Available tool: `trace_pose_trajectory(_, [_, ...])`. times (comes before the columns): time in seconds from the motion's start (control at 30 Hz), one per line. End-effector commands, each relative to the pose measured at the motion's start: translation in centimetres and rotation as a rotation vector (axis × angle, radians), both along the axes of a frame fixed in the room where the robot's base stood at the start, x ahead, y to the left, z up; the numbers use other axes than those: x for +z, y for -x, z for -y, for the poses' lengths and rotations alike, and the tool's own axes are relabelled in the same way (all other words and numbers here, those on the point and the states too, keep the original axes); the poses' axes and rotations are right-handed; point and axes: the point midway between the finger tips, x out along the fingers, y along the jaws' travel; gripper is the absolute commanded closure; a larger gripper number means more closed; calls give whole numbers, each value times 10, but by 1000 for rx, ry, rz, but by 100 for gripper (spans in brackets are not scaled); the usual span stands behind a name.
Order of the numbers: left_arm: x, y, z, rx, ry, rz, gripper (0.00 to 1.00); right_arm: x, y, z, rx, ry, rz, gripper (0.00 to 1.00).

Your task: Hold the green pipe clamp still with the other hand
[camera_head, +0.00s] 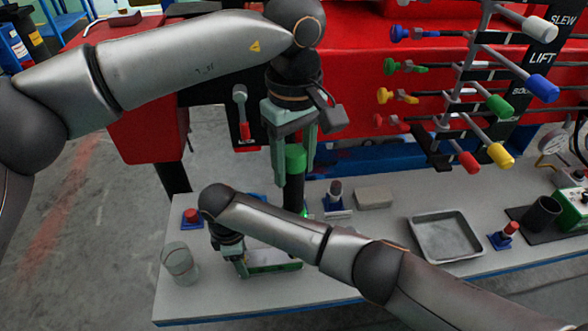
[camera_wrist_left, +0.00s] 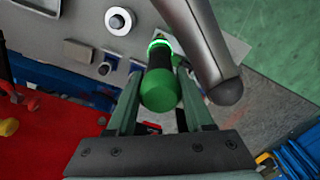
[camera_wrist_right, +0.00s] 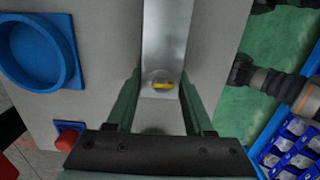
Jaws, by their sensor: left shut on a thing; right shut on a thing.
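The green pipe clamp (camera_head: 284,266) seems to be the low green-sided piece on the bench, partly hidden by my right forearm. My right gripper (camera_head: 243,272) is shut on it at its left end. In the right wrist view a grey metal bar (camera_wrist_right: 166,40) with a yellow spot reaches between the fingers; its far end is out of view. My left gripper (camera_head: 296,165) points down and is shut on an upright black cylinder with a green top (camera_head: 294,158). In the left wrist view the green top (camera_wrist_left: 160,92) sits between the fingers, above a lit green ring (camera_wrist_left: 159,43).
A clear cup (camera_head: 180,262) and a red button (camera_head: 191,216) stand at the bench's left. A grey block (camera_head: 374,198) and a metal tray (camera_head: 447,238) lie to the right. Coloured levers (camera_head: 490,100) project above the bench. My right forearm crosses low over the bench.

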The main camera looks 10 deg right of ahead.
Motion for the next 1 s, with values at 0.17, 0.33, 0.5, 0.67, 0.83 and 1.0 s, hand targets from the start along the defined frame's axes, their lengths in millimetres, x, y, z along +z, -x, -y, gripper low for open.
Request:
trace_pose_trajectory(0.17, [10,0,1,-1,4,3,100,1,0,-1,1,-2,2,100])
trace_pose_trajectory(0.33, [10,0,1,-1,3,3,100,1,0,-1,1,-2,2,100])
trace_pose_trajectory(0.5, [10,0,1,-1,3,3,100,1,0,-1,1,-1,1,33])
trace_pose_trajectory(0.67, [10,0,0,-1,3,3,100,1,0,0,1,-1,1,15])
trace_pose_trajectory(0.83, [10,0,0,0,4,2,100,0,0,0,0,0,0,13])
trace_pose_trajectory(1.0, [10,0,0,0,4,2,100,4,0,0,0,-1,1,13])
